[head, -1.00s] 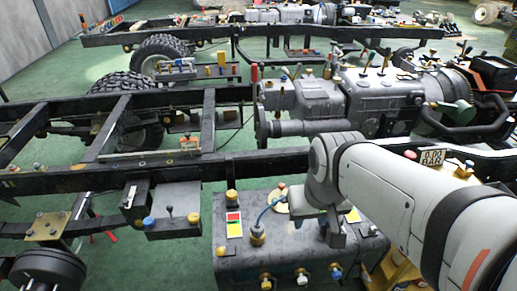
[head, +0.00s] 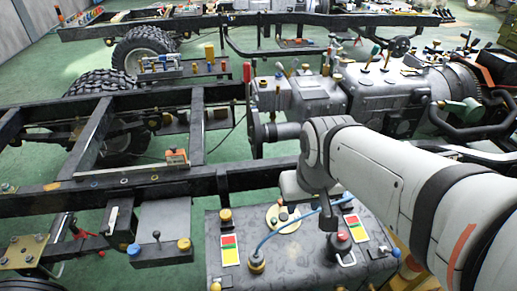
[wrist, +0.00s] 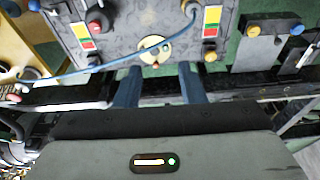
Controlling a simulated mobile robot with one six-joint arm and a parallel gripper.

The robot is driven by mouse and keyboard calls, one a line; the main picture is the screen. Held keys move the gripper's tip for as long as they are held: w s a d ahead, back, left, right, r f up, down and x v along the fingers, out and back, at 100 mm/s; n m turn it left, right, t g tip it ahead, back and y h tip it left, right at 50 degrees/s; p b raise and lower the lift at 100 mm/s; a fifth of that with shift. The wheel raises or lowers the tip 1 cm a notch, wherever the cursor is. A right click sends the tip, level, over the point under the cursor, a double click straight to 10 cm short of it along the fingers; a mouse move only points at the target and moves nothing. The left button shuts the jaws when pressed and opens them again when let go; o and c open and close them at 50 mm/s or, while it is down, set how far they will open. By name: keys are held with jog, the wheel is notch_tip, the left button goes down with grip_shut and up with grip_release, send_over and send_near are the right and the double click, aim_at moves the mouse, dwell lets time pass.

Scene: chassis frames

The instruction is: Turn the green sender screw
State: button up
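A cream round sender plate (head: 283,218) sits on the dark grey tank (head: 215,250), with a dark knob and small screws on it. A blue cable runs across it. The plate also shows in the wrist view (wrist: 152,52), above the space between my fingers. I cannot make out a green screw on it; the screws are too small to tell. My gripper (wrist: 158,80) is open, its two blue-grey fingers well apart with nothing between them. The fingertips appear short of the plate and apart from it.
A black chassis rail (head: 150,180) runs behind the tank. A grey box (head: 165,228) with a blue cap stands to the left.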

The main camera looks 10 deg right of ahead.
jog(key=shift+s+a+r, duration=0.1)
jog(key=shift+s+a, duration=0.05)
jog(key=shift+o, duration=1)
jog(key=shift+a, duration=0.1)
